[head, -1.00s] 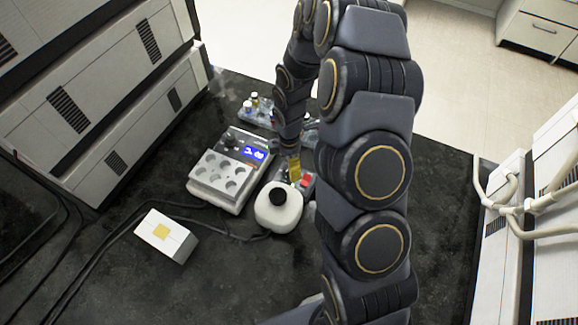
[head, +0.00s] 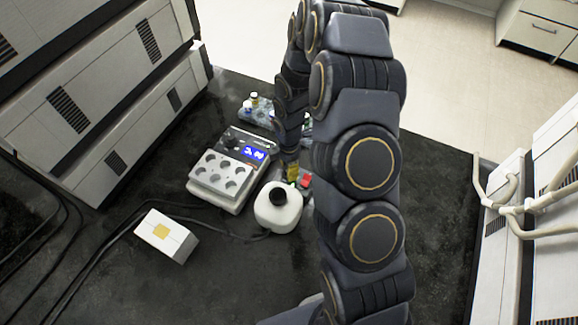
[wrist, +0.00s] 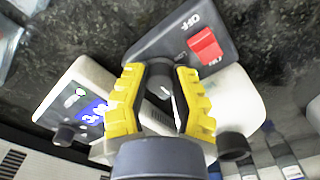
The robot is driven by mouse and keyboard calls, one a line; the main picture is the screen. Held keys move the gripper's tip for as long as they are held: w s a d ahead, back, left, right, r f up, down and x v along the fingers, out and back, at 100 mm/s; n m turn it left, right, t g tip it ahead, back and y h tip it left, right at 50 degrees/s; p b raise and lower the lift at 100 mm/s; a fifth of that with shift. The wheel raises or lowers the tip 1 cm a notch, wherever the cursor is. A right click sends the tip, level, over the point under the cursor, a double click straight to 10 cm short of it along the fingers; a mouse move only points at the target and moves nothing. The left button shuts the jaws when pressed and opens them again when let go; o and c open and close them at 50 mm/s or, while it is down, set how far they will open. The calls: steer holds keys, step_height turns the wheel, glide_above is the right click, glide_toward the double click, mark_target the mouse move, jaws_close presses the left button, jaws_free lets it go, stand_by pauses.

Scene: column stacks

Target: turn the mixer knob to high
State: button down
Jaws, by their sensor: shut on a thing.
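In the wrist view the mixer's dark panel (wrist: 180,42) carries the red rocker switch (wrist: 205,46), marked OFF and ON. The dark round knob (wrist: 159,73) sits between the yellow fingers of my gripper (wrist: 160,82), which are shut on it. A white pointer mark shows on or just below the knob.
A white box (head: 165,237) and cables lie front left.

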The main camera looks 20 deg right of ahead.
steer(key=shift+m, duration=0.3)
steer(key=m, duration=0.3)
steer(key=shift+m, duration=0.3)
steer(key=m, duration=0.4)
steer(key=shift+m, duration=0.3)
steer(key=m, duration=0.4)
steer(key=shift+m, duration=2.6)
steer(key=c, duration=0.8)
jaws_free()
